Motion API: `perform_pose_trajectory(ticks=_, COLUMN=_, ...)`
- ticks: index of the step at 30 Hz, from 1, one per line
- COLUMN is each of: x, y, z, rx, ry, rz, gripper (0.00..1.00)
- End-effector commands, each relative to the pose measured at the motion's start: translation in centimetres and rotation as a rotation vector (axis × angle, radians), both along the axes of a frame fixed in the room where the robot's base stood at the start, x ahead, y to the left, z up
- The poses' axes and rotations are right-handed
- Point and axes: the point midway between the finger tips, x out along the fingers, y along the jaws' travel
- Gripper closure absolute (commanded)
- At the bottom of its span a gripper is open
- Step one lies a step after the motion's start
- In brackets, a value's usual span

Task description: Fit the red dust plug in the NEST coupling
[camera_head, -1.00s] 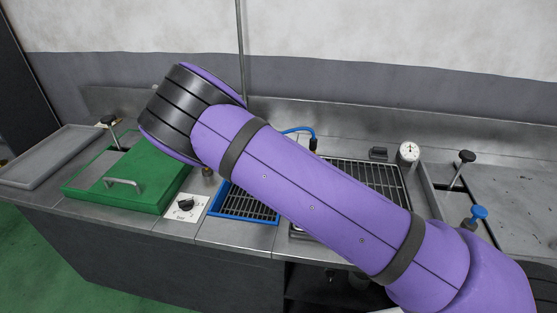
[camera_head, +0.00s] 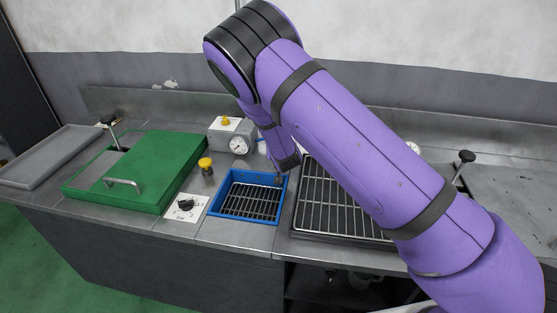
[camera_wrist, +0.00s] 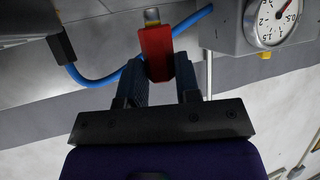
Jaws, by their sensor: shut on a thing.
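My gripper (camera_wrist: 161,72) is shut on a red block-like piece, the red dust plug (camera_wrist: 156,48), in the wrist view. A small metal tip shows at the plug's far end, against the grey surface; I cannot tell whether it belongs to the plug or to a part beyond it. In the head view my arm reaches down beside the blue-framed grating, and the plug is not visible there. I cannot pick out the NEST coupling with certainty; no such label is readable.
A blue hose (camera_wrist: 98,82) runs behind the plug. A gauge box (camera_head: 217,143) stands behind the blue-framed tray (camera_head: 215,206). A yellow-capped fitting (camera_head: 206,164), green lid (camera_head: 150,165), dial plate (camera_head: 178,213) and larger grating (camera_head: 320,215) surround it. A grey tray (camera_head: 40,160) lies far left.

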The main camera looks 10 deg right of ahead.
Motion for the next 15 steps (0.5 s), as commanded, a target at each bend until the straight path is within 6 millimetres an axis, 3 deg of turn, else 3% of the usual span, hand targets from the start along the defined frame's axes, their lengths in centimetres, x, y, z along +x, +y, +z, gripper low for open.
perform_pose_trajectory(ticks=15, x=0.04, y=0.0, z=-0.92, rx=0.0, ry=-0.001, rz=0.0, gripper=0.92)
